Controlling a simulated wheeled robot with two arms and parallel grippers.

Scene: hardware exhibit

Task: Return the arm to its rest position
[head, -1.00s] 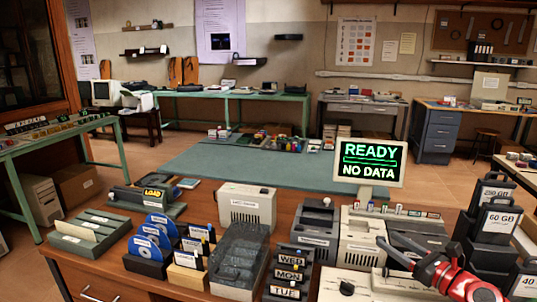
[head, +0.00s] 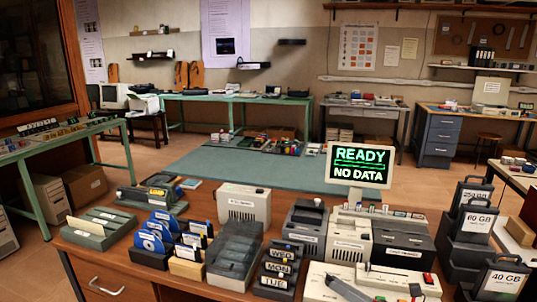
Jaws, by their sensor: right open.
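My right gripper (head: 350,279) shows only in part at the bottom edge of the head view, right of the middle. The rest of my right arm is out of the picture or hidden. My left arm and left gripper are not in view.
The wooden desk (head: 110,272) is crowded with devices, disc holders (head: 150,255) and day-labelled black cartridges (head: 278,268). A screen (head: 358,166) reads READY, NO DATA. Black drive units labelled in GB (head: 475,222) stand at the right. Floor shows beyond the desk.

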